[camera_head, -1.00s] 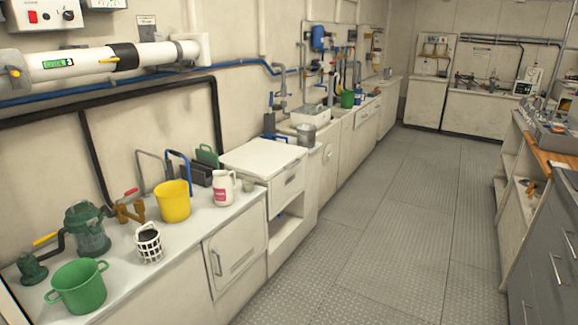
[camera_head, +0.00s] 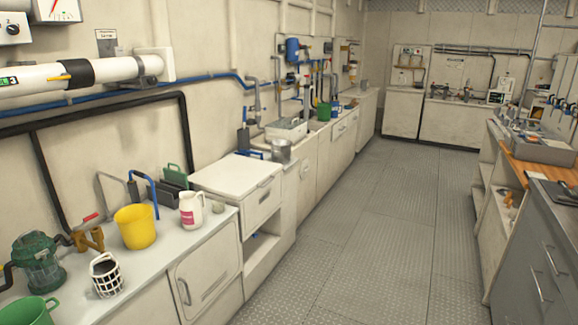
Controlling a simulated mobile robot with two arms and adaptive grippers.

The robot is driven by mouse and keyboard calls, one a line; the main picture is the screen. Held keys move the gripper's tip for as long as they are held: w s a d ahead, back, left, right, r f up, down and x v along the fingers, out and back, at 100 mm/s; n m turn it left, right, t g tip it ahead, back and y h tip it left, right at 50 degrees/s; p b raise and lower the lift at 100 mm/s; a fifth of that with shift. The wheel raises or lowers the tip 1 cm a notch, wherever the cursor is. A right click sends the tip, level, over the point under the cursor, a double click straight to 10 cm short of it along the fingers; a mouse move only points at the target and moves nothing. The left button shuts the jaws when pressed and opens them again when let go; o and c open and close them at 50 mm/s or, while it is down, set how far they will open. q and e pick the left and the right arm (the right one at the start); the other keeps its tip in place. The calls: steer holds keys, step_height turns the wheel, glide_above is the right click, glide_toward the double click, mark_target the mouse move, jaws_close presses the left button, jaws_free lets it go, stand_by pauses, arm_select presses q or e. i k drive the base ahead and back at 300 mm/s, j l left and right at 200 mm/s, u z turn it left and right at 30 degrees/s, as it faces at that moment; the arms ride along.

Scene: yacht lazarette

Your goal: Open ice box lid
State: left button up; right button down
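A white box-like unit with a flat lid-like top (camera_head: 238,173) stands in the left row, just past the near counter. It looks like the ice box, but I cannot be sure. Its top lies flat and looks shut. A small dark handle or latch shows high on its front face, above an open shelf space. Neither of my grippers is in view.
The near counter (camera_head: 215,222) holds a yellow bucket (camera_head: 135,227), a white jug (camera_head: 192,209), a white basket (camera_head: 105,276) and a green bucket (camera_head: 28,312). A metal pot (camera_head: 281,152) stands beyond the box. Grey drawers (camera_head: 540,262) line the right. The floor (camera_head: 365,225) between is clear.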

mark_target(234, 176)
steer(key=i+l+z, duration=0.3)
steer(key=i, duration=0.3)
steer(key=i+l+z, duration=0.3)
steer(key=i, duration=0.35)
steer(key=i+z, duration=0.3)
steer(key=i, duration=0.3)
